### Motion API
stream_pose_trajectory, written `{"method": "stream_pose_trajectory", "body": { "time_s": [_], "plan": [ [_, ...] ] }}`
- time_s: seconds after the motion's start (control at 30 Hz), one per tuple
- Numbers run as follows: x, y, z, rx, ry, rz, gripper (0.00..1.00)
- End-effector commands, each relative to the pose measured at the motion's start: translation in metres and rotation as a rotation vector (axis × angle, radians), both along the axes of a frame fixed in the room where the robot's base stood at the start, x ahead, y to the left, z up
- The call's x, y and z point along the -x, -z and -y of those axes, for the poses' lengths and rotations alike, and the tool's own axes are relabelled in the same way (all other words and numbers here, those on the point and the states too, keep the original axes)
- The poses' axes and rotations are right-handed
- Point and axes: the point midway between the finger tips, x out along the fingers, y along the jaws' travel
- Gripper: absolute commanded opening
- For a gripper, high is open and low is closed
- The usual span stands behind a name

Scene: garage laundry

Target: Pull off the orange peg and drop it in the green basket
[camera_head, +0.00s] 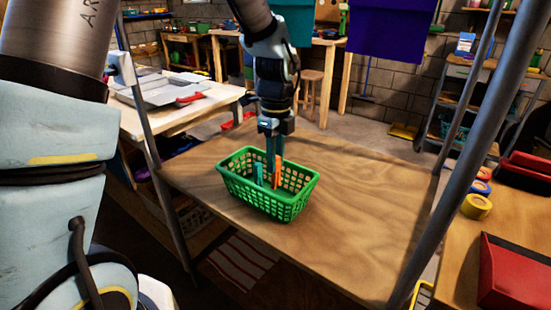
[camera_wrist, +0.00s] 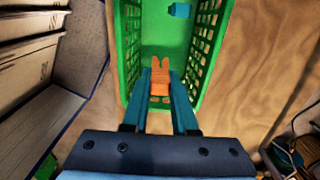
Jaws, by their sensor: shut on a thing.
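The green basket (camera_head: 285,207) stands on the wooden table and also shows in the wrist view (camera_wrist: 130,45). My gripper (camera_head: 274,160) points down into the basket. In the wrist view my gripper (camera_wrist: 160,82) has its two teal fingers on either side of the orange peg (camera_wrist: 160,72), closed on it. The orange peg (camera_head: 278,174) is within the basket's rim in the head view. Whether its lower end touches the basket floor I cannot tell. A small teal-blue piece (camera_wrist: 179,10) lies in the basket farther from the fingers.
A purple cloth (camera_head: 391,27) and a teal cloth (camera_head: 295,21) hang at the top of the head view. Grey metal poles (camera_head: 458,150) flank the table. The wooden tabletop (camera_head: 370,200) is bare right of the basket. A red box (camera_head: 515,272) sits at the right.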

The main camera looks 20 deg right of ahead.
Motion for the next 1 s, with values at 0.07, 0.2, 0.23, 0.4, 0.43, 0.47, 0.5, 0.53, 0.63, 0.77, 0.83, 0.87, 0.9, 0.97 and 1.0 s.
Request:
{"method": "stream_pose_trajectory", "body": {
  "time_s": [0.07,0.2,0.23,0.4,0.43,0.47,0.5,0.53,0.63,0.77,0.83,0.87,0.9,0.97,1.0],
  "plan": [
    [0.0,0.013,0.0,0.0,0.001,0.0,0.0],
    [0.0,0.026,0.0,0.0,0.001,0.0,0.0],
    [0.0,0.029,0.0,0.0,0.001,0.0,0.0],
    [0.0,0.044,0.0,-0.001,0.0,0.0,0.0],
    [0.0,0.046,0.0,-0.001,-0.001,0.0,0.0],
    [0.0,0.047,0.0,-0.001,-0.001,0.0,0.0],
    [0.0,0.049,0.0,0.0,-0.001,0.0,0.0],
    [0.0,0.05,0.0,0.0,-0.001,0.0,0.0],
    [0.0,0.051,0.0,0.0,-0.001,0.0,0.0],
    [0.0,0.051,0.0,0.0,0.0,0.0,0.0],
    [0.0,0.051,0.0,0.0,0.0,0.0,0.0],
    [0.0,0.051,0.0,-0.001,0.0,0.0,0.0],
    [0.0,0.051,0.0,-0.001,0.0,0.0,0.28],
    [0.0,0.051,0.0,0.0,0.0,0.0,0.35],
    [0.0,0.051,0.0,0.0,0.0,0.0,0.39]
  ]
}}
